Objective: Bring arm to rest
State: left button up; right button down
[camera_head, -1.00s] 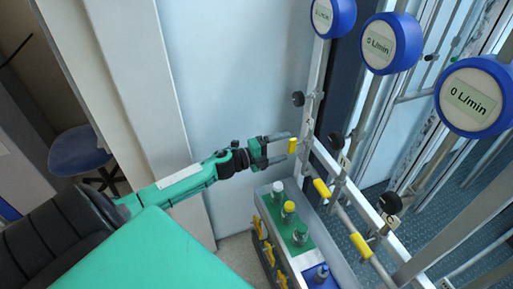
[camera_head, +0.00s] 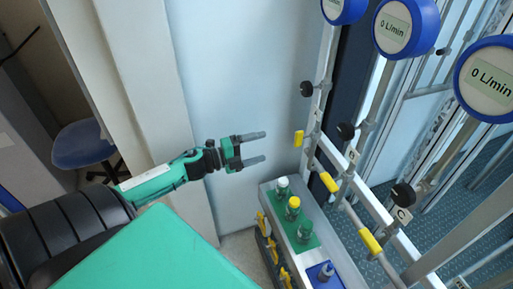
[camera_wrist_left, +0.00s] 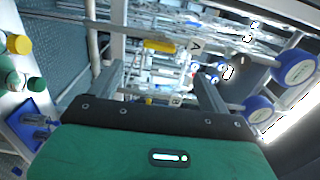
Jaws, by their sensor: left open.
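My left gripper (camera_head: 264,148) is open and empty in the head view. Its teal and black arm comes in from the left, and its two grey fingers point right, toward the reactor frame but apart from it. The closest yellow handle (camera_head: 298,138) on the frame is a short way right of the fingertips. In the left wrist view, the open fingers of my left gripper (camera_wrist_left: 158,80) stand apart with nothing between them. A yellow handle (camera_wrist_left: 160,46) and a label marked A show beyond. My right gripper is not in view.
A rack holds several capped bottles (camera_head: 292,208) below and right of the gripper, with a blue-based item (camera_head: 325,272) nearer. Blue round gauges reading 0 L/min (camera_head: 488,79) and black knobs (camera_head: 402,195) line the frame. A blue chair (camera_head: 82,145) stands at left. Pale wall panel lies behind the gripper.

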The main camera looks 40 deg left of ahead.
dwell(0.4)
pick_arm(q)
jog(key=s+a+f+n+y, duration=0.1)
jog(key=a+f+n+y, duration=0.25)
jog(key=f, duration=0.55)
jog(key=a+f+n+y, duration=0.2)
jog(key=a+f+n, duration=0.15)
jog(key=f, duration=0.45)
jog(key=s+f+n+g+y, duration=0.2)
jog(key=s+f+n, duration=0.25)
jog(key=f, duration=0.65)
jog(key=s+f+n+g+y, duration=0.25)
jog(key=s+f, duration=0.35)
jog(key=f, duration=0.5)
jog(key=s+d+f+n+g, duration=0.3)
jog(key=s+d+f, duration=0.1)
jog(key=s+f, duration=0.5)
jog(key=s+d+f+n+g, duration=0.25)
jog(key=s+d+f, duration=0.25)
jog(key=s+f, duration=0.3)
jog(key=s+d+f+n+g, duration=0.1)
jog(key=s+d+f+g, duration=0.1)
jog(key=s+d, duration=0.3)
jog(key=s+d+f+n+g+h, duration=0.1)
jog(key=s+d+f, duration=0.4)
jog(key=s, duration=0.6)
jog(key=shift+s+d+g, duration=0.2)
jog(key=shift+d+g, duration=0.35)
jog(key=shift+g, duration=0.25)
jog(key=shift+w, duration=0.1)
